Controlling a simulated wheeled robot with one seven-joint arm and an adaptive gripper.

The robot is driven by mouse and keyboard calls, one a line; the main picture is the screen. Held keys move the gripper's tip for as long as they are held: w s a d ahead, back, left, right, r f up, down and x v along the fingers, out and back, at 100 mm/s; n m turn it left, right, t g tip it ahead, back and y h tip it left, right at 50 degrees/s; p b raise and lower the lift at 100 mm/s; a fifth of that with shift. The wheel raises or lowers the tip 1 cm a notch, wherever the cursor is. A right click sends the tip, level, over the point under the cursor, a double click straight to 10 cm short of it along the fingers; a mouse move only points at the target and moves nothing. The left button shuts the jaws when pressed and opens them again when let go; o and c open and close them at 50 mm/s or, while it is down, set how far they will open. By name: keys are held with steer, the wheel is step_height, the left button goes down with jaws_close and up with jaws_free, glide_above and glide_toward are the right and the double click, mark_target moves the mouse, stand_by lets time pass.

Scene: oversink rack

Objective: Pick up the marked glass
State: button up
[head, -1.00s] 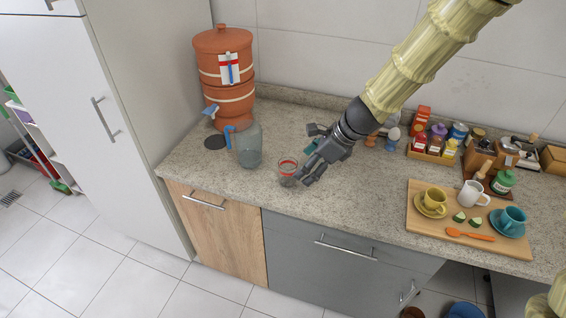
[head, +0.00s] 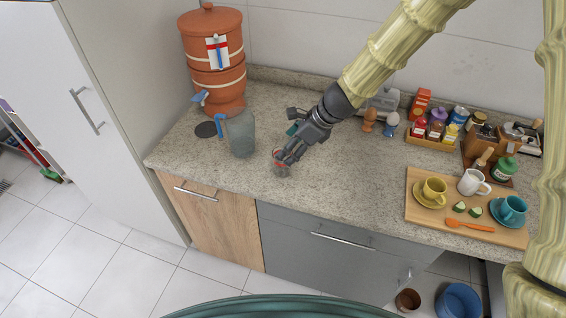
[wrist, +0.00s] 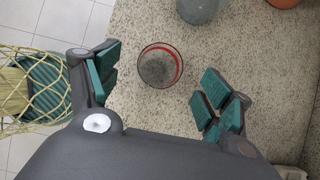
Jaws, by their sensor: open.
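The marked glass is a small clear tumbler with a red band near its rim, standing upright on the stone counter. In the wrist view the glass (wrist: 160,66) sits ahead of the gap between my finger pads, apart from both. In the head view the glass (head: 281,170) is partly hidden by my fingers. My gripper (head: 287,155) is open and low over the counter at the glass. Its green-padded fingers also show in the wrist view (wrist: 158,90), spread wide with nothing between them.
A grey pitcher with a blue handle (head: 240,134) and a clay water filter (head: 214,62) stand to the left. A wooden board (head: 425,212) with cups lies to the right. The counter (head: 340,185) between is clear. A tall white cabinet (head: 120,110) bounds the left side.

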mark_target(282, 163)
steer(key=shift+p+x, duration=0.7)
steer(key=shift+x, duration=1.95)
steer(key=shift+d, duration=0.15)
steer(key=c, duration=1.2)
